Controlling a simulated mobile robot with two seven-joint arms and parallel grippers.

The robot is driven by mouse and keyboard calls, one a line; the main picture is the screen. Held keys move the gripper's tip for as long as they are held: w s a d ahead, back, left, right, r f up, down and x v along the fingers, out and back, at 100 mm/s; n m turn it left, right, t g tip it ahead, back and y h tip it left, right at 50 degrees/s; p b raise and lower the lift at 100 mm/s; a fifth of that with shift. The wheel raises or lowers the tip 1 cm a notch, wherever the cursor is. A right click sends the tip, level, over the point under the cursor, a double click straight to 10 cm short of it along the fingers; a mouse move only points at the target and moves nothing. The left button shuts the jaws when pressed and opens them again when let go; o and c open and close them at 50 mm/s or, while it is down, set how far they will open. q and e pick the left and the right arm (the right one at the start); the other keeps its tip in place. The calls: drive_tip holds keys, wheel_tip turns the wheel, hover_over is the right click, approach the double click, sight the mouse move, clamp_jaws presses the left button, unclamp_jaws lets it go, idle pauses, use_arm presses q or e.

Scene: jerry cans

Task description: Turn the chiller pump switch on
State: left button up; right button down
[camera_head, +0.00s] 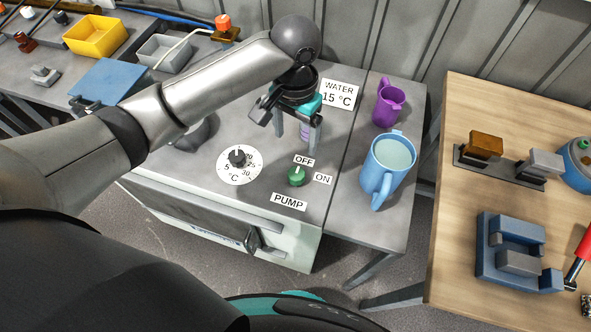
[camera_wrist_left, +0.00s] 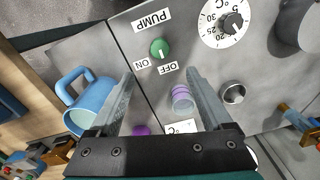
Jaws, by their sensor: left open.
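The chiller pump switch is a green round knob (camera_head: 297,176) on the grey chiller top (camera_head: 335,150), between the OFF, ON and PUMP labels. Its white mark points toward the OFF label (camera_head: 304,160); the ON label (camera_head: 322,178) is to its right. The knob also shows in the left wrist view (camera_wrist_left: 160,48), beyond the fingertips. My left gripper (camera_head: 290,128) is open and empty, pointing down above the chiller behind the knob, apart from it. It also shows in the left wrist view (camera_wrist_left: 160,76). My right gripper is not in view.
A temperature dial (camera_head: 238,160) is left of the knob. A purple-banded cylinder (camera_wrist_left: 182,98) stands behind the knob, near my left fingers. A blue jug (camera_head: 390,165) and purple cup (camera_head: 389,104) stand to the right. A wooden table (camera_head: 450,140) is farther right.

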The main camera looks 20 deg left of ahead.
sight(295, 173)
use_arm(q)
wheel_tip(295, 173, down, 15)
drive_tip(key=b, duration=0.3)
drive_tip(key=shift+c, duration=0.2)
clamp_jaws()
drive_tip(key=shift+r+m+p, duration=0.2)
drive_tip(key=shift+m+p, duration=0.95)
drive_tip(key=shift+m, duration=0.05)
drive_tip(key=m+p, duration=0.1)
drive_tip(key=m, duration=0.1)
drive_tip(key=shift+a+m+p, duration=0.1)
drive_tip(key=shift+m+p, duration=0.3)
drive_tip(key=m+p, duration=0.1)
drive_tip(key=m, duration=0.2)
drive_tip(key=shift+w+f, duration=0.1)
drive_tip(key=shift+m+p, duration=0.6)
drive_tip(key=shift+m, duration=1.2)
